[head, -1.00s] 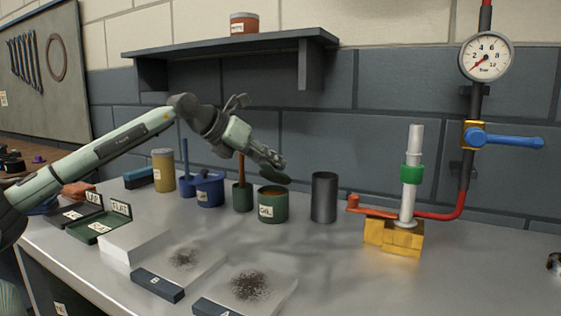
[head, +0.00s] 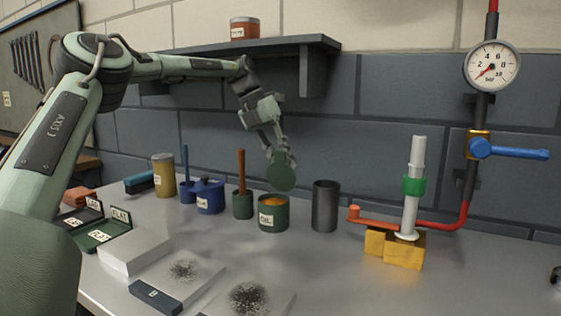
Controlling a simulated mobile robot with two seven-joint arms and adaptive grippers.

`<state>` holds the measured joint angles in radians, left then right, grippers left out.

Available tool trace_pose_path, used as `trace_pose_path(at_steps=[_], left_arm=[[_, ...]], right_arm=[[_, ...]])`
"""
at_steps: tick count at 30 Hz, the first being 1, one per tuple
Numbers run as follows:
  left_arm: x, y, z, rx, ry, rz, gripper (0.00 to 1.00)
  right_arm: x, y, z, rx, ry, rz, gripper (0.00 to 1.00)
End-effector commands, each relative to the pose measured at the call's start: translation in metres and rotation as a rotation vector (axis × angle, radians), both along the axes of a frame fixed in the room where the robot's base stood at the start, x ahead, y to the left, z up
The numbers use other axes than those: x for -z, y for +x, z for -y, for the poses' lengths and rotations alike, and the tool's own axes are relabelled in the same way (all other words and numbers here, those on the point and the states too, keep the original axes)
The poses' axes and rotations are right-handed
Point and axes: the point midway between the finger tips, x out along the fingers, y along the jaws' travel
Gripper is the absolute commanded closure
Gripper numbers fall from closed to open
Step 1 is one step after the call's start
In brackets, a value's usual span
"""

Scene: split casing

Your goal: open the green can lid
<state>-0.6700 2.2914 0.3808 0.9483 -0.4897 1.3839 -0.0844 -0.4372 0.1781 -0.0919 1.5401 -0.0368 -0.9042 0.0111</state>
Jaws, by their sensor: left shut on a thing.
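The green can (head: 273,215) stands on the bench with its top uncovered, and orange contents show inside. Its round green lid (head: 282,176) is off the can, tilted with its flat face toward the camera, a little above the can's rim. My left gripper (head: 279,156) is shut on the lid's upper edge and holds it in the air. The far fingertip is partly hidden behind the lid. My right gripper is not in view.
A dark open cylinder (head: 325,207) stands right of the can, and a green pot with a brown handle (head: 242,203) stands left. A blue can (head: 209,197) is further left. A shelf (head: 250,48) hangs above. A pipe stand (head: 411,195) is at the right.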

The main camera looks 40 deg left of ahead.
Motion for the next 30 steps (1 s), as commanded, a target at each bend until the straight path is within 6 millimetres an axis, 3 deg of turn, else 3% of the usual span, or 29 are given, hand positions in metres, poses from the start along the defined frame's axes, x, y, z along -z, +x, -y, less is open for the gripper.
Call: trace_pose_path(at_steps=[17, 18, 22, 30], left_arm=[[0.0007, 0.0021, 0.0004, 0.002, -0.009, -0.032, 1.0], [0.0008, 0.002, 0.0005, 0.002, -0.01, -0.033, 0.79], [0.0008, 0.002, 0.0001, 0.001, -0.009, -0.033, 0.62], [0.0006, 0.0019, -0.0005, 0.0, -0.007, -0.031, 0.62]], right_arm=[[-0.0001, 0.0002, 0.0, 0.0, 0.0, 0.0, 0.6], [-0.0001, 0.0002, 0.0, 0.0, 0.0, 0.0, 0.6], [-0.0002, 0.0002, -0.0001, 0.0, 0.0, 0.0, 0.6], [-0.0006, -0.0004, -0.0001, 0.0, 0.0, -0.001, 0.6]])
